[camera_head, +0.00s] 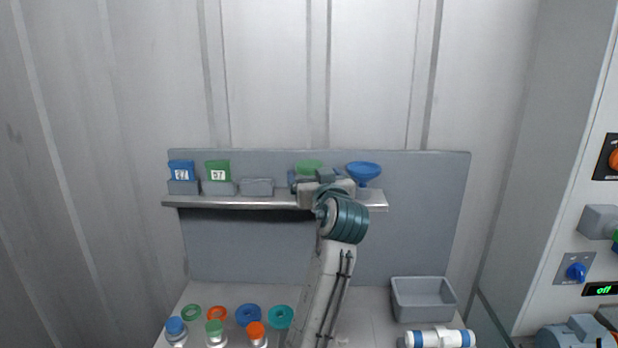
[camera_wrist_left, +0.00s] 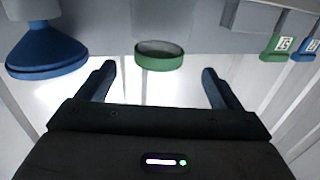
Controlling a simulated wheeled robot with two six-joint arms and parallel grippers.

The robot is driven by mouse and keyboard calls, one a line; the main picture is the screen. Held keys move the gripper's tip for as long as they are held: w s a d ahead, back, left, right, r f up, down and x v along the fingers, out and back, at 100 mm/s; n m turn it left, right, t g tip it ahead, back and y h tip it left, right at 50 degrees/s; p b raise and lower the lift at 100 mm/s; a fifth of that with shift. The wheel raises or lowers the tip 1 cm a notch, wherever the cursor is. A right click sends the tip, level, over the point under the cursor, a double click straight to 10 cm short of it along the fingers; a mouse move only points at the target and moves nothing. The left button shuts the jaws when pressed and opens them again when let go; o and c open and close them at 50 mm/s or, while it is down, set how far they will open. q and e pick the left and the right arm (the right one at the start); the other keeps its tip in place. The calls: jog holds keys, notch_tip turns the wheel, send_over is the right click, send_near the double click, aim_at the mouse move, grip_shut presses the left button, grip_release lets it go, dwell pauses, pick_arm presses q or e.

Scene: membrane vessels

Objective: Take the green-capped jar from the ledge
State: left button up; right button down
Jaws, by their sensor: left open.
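A green cap (camera_head: 309,165) shows on the ledge (camera_head: 230,202), just behind my left gripper (camera_head: 318,183) in the head view. The gripper hides what is below the cap. In the left wrist view the green cap (camera_wrist_left: 160,60) appears as a ring between the two finger lines, just beyond the fingertips. The jar body under it is hard to make out. My left gripper (camera_wrist_left: 158,72) is open, with nothing clearly between its fingers. My right gripper is not in view.
A blue funnel-shaped piece (camera_head: 363,172) stands close on the right. Grey bins (camera_head: 257,187) with blue and green tags are on the ledge's left. Below, the bench holds several coloured rings (camera_head: 248,314), capped jars (camera_head: 214,332), a grey tray (camera_head: 423,300) and a white-blue cylinder (camera_head: 438,338).

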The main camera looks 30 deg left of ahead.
aim_at(313, 170)
pick_arm(q)
jog(key=shift+x, duration=0.9)
jog(key=p+x, duration=0.3)
jog(key=x, duration=0.1)
jog(key=shift+d+r, duration=0.15)
jog(key=shift+w+a, duration=0.3)
jog(key=shift+w+a+f, duration=0.15)
jog(key=shift+a+f, duration=0.05)
jog(key=shift+f, duration=0.1)
jog(key=shift+d, duration=0.15)
jog(key=shift+c, duration=1.1)
jog(key=shift+r, duration=0.1)
jog(key=c, duration=0.9)
